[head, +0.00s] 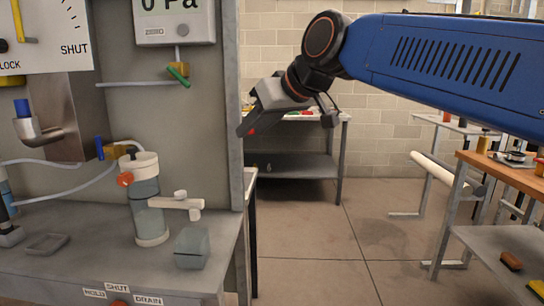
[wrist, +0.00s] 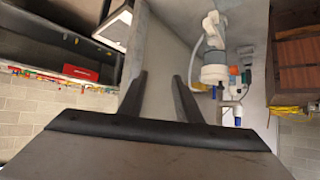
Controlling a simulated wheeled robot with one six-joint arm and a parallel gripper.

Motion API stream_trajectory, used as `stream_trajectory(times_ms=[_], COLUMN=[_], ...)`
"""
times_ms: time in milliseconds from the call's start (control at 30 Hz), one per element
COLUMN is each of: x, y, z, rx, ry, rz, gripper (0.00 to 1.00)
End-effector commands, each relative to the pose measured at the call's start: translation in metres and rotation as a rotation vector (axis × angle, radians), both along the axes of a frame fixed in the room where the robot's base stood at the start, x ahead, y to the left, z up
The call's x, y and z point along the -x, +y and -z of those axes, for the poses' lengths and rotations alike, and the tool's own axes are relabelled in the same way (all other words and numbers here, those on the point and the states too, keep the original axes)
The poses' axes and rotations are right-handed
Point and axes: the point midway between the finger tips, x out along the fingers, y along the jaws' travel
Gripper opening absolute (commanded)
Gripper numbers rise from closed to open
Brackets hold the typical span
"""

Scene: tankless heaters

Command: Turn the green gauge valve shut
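The green gauge valve handle (head: 178,73) sits on a small brass fitting under the grey gauge (head: 175,22), which reads "0 Pa", on the panel at the left. The handle slants down to the right, across the thin blue-grey tube running left from it. My gripper (head: 265,115) is in front of the room's far side, right of the panel edge and lower than the handle, apart from it. In the wrist view the two dark fingers of my gripper (wrist: 160,76) stand apart with nothing between them. A small green piece (wrist: 234,70) shows there; I cannot tell whether it is the valve.
A clear cylinder with a white lid (head: 148,200) stands on the grey bench (head: 60,270), with a grey block (head: 192,247) beside it. A blue-handled brass valve (head: 115,150) is on the panel. A wooden-topped table (head: 500,172) is at right. The middle floor is clear.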

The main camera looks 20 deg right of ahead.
Motion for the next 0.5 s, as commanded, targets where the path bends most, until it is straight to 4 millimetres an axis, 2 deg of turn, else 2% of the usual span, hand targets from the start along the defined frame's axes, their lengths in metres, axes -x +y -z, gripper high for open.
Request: stream_trajectory(times_ms=[300,500], x=[0.017,0.024], y=[-0.021,-0.029], z=[0.041,0.057], rx=[0.017,0.024], ry=[0.059,0.082], rz=[0.049,0.068], gripper=[0.31,0.31])
